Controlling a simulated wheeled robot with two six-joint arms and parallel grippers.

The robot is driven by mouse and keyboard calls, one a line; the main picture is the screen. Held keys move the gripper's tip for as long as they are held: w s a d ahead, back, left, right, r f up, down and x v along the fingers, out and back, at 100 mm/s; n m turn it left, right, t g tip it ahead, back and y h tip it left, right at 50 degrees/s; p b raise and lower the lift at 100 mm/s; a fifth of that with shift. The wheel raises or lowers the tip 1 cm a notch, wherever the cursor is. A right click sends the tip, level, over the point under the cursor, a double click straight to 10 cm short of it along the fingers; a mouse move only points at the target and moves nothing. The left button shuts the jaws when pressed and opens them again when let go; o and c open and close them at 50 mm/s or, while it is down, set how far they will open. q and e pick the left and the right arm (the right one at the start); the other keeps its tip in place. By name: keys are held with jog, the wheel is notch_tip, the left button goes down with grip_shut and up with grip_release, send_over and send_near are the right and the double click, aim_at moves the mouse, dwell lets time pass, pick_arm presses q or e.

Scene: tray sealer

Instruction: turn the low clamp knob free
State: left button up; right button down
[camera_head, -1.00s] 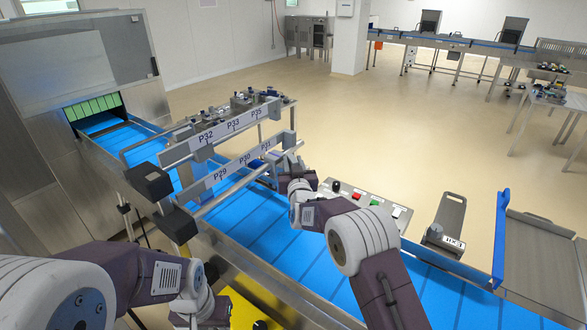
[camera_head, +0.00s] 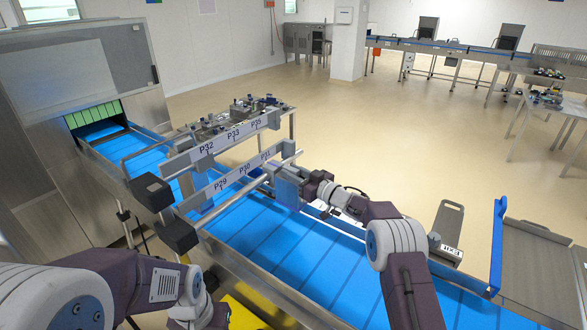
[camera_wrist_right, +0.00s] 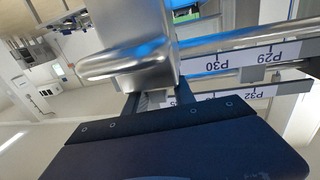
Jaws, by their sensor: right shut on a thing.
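My right gripper (camera_head: 286,184) is at the right end of the lower guide rail, near label P31 (camera_head: 266,155). It is shut on the low clamp knob, which the gripper and clamp hide. The metal clamp block (camera_wrist_right: 128,65) stands close in front of the fingers in the right wrist view. The dark gripper body fills the bottom of that view, and the fingers (camera_wrist_right: 156,100) are only partly seen. The lower rail bar (camera_wrist_right: 240,40) runs off to the right there. My left arm comes in at the lower left; its gripper does not show.
The blue conveyor belt (camera_head: 265,235) runs under the rails. The upper rail (camera_head: 225,139) and a plate of metal parts (camera_head: 255,108) are behind the clamp. Black blocks (camera_head: 151,192) stand at the left rail ends.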

jog(key=shift+a+r+n+g+y, duration=0.1)
jog(key=shift+r+n+g+y, duration=0.2)
jog(key=shift+g, duration=0.1)
jog(key=c, duration=1.3)
grip_release()
jog(key=shift+a+f, duration=0.15)
jog(key=shift+a, duration=0.05)
jog(key=shift+d+f, duration=0.15)
jog(key=b+v, duration=0.8)
jog(key=b, duration=1.7)
jog(key=shift+s+f, duration=0.15)
jog(key=shift+s, duration=0.1)
jog(key=shift+s+d+b, duration=0.15)
jog(key=shift+b, duration=0.25)
jog(key=shift+r, duration=0.25)
